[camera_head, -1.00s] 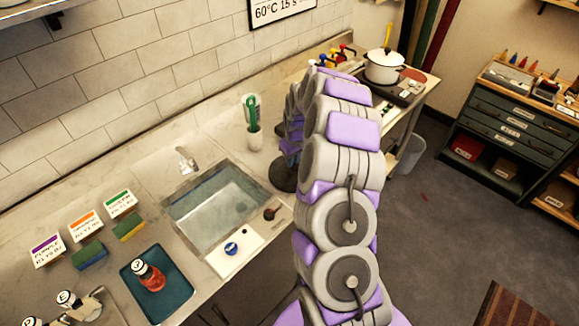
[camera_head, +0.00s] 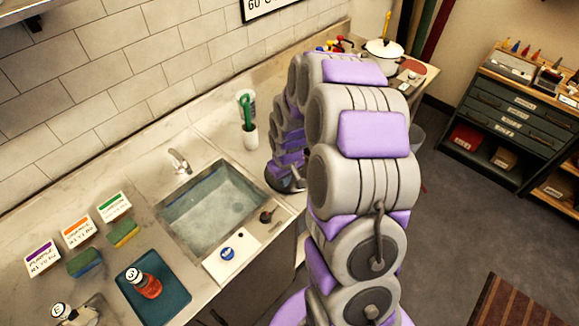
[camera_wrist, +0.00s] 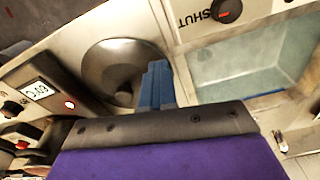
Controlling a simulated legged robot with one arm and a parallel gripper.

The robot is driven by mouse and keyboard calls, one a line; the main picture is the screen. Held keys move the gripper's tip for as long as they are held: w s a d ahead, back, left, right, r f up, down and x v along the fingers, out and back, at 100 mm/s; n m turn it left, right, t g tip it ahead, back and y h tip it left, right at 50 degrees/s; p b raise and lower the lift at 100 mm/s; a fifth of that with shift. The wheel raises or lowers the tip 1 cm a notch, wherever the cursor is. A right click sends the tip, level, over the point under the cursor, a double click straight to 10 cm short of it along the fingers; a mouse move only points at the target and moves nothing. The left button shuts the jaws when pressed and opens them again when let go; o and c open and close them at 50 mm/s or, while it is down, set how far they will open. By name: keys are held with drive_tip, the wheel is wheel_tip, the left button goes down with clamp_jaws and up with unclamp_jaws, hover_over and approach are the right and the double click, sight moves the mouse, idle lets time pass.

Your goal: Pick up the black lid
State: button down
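The black lid (camera_wrist: 118,68) is a dark round disc on the pale counter in the wrist view, with a small knob near its lower middle. In the head view the lid (camera_head: 277,180) lies just right of the sink, partly hidden by my arm. My gripper (camera_wrist: 156,82) shows as blue fingers in front of the lid, just right of its knob. The fingers overlap from this angle, so their gap and any contact with the knob are unclear. In the head view my gripper is low over the lid and mostly covered by my arm.
The sink (camera_head: 212,208) is left of the lid. A white cup with a green-handled tool (camera_head: 249,130) stands behind. A blue tray (camera_head: 172,298) holds a red bottle (camera_head: 149,287). A labelled panel (camera_wrist: 40,95) with knobs is beside the lid. A white pot (camera_head: 384,49) stands farther back.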

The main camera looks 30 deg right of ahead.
drive_tip(key=shift+s+a+r, duration=0.15)
drive_tip(key=shift+s+a, duration=0.35)
drive_tip(key=shift+s, duration=0.3)
drive_tip(key=shift+s+a+r, duration=0.1)
drive_tip(key=shift+s+a, duration=0.35)
drive_tip(key=shift+s, duration=0.35)
drive_tip(key=shift+s+a+r, duration=0.15)
drive_tip(key=shift+s+a, duration=0.35)
drive_tip(key=shift+s, duration=0.3)
